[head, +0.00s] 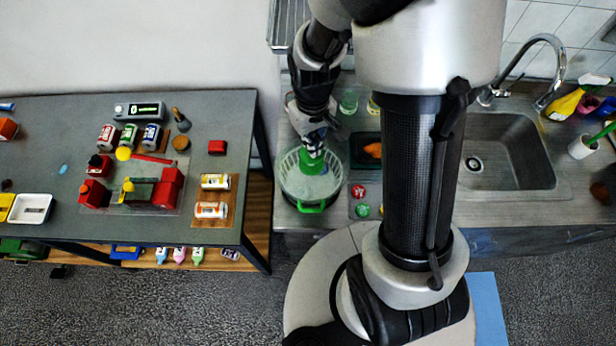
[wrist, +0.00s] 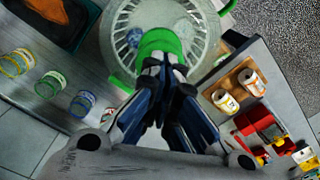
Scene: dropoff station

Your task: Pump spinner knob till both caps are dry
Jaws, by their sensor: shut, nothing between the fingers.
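The salad spinner (head: 286,193) stands on the steel counter, with a clear lid, a pale slotted basket and green handles. Its green knob (head: 312,163) sits on the lid; it also shows in the wrist view (wrist: 160,42). My gripper (head: 314,143) is directly over the knob, shut with nothing between its fingers, its tips at or very near the knob's top. I cannot tell if they touch. In the wrist view, blurred bluish-white shapes (wrist: 175,30) show through the lid; I cannot tell whether they are the caps. The gripper covers part of the knob.
Red and green caps (head: 359,190) lie on a small tray beside the spinner. A dark tray with an orange item (head: 373,150) and several jars (wrist: 50,84) stand close by. The sink (head: 505,150) is at right; a cluttered grey table (head: 70,225) is at left.

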